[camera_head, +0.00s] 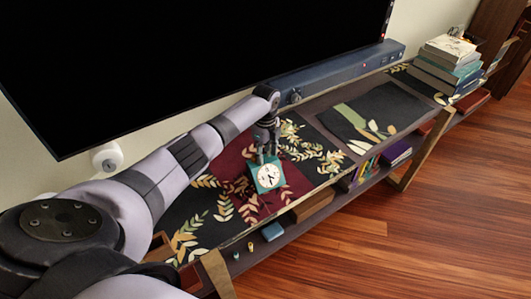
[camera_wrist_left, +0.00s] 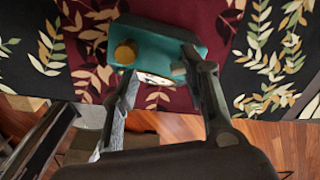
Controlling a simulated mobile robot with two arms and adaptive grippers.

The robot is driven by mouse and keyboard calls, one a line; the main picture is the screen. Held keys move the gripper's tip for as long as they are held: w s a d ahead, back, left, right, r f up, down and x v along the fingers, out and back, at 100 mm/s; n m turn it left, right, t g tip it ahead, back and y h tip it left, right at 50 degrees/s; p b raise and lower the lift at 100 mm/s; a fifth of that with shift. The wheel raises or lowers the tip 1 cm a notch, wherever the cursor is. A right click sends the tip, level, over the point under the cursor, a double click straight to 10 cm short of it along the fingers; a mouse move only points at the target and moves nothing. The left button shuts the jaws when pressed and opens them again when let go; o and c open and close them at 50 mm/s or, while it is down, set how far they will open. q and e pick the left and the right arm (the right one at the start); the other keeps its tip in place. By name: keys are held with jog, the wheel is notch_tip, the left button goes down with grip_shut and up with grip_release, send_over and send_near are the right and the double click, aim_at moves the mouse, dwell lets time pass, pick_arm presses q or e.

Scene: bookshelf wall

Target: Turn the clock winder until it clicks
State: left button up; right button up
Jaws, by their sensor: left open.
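The clock (camera_head: 268,178) is a small teal box with a white dial, standing on the shelf's leaf-patterned runner. It also shows in the left wrist view (camera_wrist_left: 152,42), with a round brass-coloured knob (camera_wrist_left: 125,53) near its left end, which looks like the winder. A second, duller knob (camera_wrist_left: 178,70) lies near its right end. My left gripper (camera_head: 266,153) is directly above the clock, pointing down. In the left wrist view its open fingers (camera_wrist_left: 158,72) spread either side of the clock's near edge, with nothing held. Whether a finger touches the clock I cannot tell. My right gripper is not in view.
A stack of books (camera_head: 447,65) sits at the far right end. More books (camera_head: 396,152) lie on the lower shelf. The wooden floor (camera_head: 440,220) in front is clear.

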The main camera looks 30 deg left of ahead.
pick_arm(q)
jog(key=shift+w+r, duration=0.1)
jog(key=shift+r, duration=0.15)
notch_tip(320, 180, up, 20)
jog(key=p, duration=1.8)
jog(key=shift+f, duration=0.15)
dwell(0.4)
jog(key=shift+p, duration=0.35)
notch_tip(320, 180, up, 12)
dwell(0.5)
